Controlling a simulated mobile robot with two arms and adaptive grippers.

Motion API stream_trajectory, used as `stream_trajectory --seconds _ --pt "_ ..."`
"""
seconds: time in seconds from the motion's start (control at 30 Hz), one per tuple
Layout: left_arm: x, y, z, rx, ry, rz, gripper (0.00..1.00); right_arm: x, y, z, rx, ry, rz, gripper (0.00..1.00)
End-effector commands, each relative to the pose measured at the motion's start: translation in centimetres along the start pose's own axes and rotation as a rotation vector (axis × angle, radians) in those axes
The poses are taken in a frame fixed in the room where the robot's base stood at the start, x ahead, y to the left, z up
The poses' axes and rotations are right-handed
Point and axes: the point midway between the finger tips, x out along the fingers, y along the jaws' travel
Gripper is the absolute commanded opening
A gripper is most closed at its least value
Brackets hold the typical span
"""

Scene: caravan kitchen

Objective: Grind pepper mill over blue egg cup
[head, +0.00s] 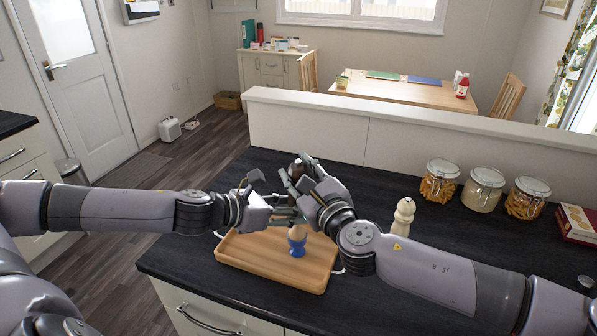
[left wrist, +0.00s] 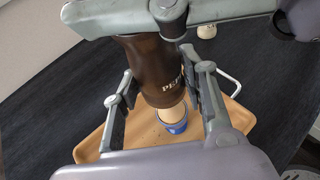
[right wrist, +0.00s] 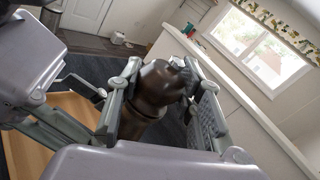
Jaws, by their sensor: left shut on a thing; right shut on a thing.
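A dark brown pepper mill (left wrist: 150,70) with white lettering is held between both my grippers above the tray. My left gripper (left wrist: 165,95) is shut on its body. My right gripper (right wrist: 160,95) is shut on its rounded top (right wrist: 160,80). In the head view the mill's top (head: 296,168) shows between the grippers, and most of its body is hidden. The blue egg cup (head: 297,247) stands on the wooden tray (head: 270,262) with a pale egg in it. In the left wrist view the cup (left wrist: 174,126) is just below the mill, with small dark specks near it.
A cream mill-shaped shaker (head: 403,217) stands on the dark counter right of the tray, close to my right arm. Several lidded jars (head: 484,189) and a red box (head: 578,222) stand further right. A low white partition (head: 400,143) runs behind the counter.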

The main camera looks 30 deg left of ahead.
Motion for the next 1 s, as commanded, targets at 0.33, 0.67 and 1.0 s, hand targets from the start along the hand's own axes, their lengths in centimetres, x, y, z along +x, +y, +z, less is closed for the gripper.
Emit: stream_trajectory --seconds 0.33,0.67,1.0 --pt "-0.01 0.00 0.01 0.000 0.000 0.000 0.13 0.10 -0.04 0.15 0.000 0.016 -0.051 0.06" --pt "0.00 -0.07 -0.04 0.000 0.001 -0.002 0.13 0.11 0.07 0.12 0.003 0.095 -0.250 0.06" --pt "-0.01 -0.12 -0.06 0.000 0.001 -0.003 0.13 0.10 -0.07 0.06 0.003 0.172 -0.445 0.06"
